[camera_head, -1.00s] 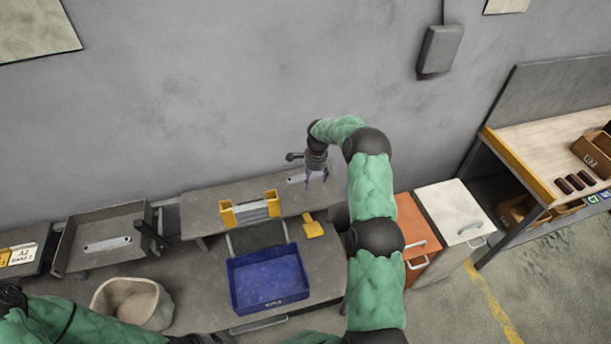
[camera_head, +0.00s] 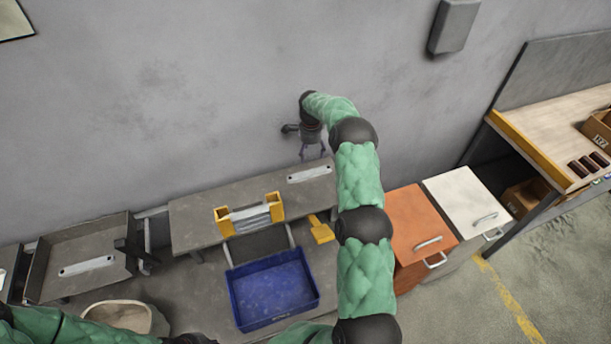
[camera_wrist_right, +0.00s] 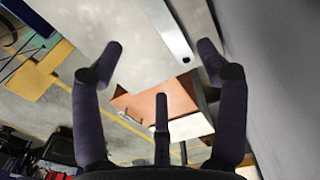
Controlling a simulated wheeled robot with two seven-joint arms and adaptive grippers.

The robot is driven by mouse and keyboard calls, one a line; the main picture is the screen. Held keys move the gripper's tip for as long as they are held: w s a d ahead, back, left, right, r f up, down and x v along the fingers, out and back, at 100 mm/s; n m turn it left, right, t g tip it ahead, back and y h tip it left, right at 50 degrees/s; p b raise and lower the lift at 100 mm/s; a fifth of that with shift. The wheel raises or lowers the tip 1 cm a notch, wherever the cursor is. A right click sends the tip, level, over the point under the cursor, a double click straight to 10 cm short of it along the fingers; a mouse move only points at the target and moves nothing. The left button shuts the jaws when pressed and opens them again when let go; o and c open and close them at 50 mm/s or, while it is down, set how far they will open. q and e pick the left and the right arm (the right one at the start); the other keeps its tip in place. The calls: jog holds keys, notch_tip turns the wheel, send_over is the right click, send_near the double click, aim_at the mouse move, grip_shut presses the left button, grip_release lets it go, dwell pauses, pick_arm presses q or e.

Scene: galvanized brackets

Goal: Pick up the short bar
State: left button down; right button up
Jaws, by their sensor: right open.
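A flat grey metal bar (camera_head: 309,173) with a hole near its end lies on the right part of the raised grey shelf (camera_head: 205,205). It looks like the shorter bar, though distance makes this unsure. A similar bar (camera_head: 87,266) lies in the grey tray at the left. My right gripper (camera_head: 312,155) is open and empty above the shelf, near the back wall and apart from the first bar. In the right wrist view, that bar (camera_wrist_right: 168,32) runs beyond the open fingers, close to the right fingertip. My left gripper is not visible; only its arm shows at the lower left.
A yellow holder (camera_head: 221,222) with several metal plates stands on the shelf. A yellow tool (camera_head: 321,231) and a blue bin (camera_head: 232,300) are in front. A grey tray (camera_head: 45,270) and a cream container (camera_head: 150,322) sit left. Orange (camera_head: 415,218) and white (camera_head: 460,195) cabinets stand right.

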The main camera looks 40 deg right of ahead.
jog(key=f, duration=0.1)
send_over(309, 174)
jog(key=f, duration=0.5)
jog(key=shift+w+d+f+b, duration=0.25)
jog(key=shift+w+f+b, duration=0.05)
jog(key=shift+b, duration=0.05)
jog(key=shift+s+a+f, duration=0.1)
jog(key=shift+s+f, duration=0.1)
jog(key=shift+f, duration=0.3)
notch_tip(309, 174, down, 4)
jog(key=shift+s+a+f, duration=0.1)
jog(key=shift+s, duration=0.05)
jog(key=c, duration=1.4)
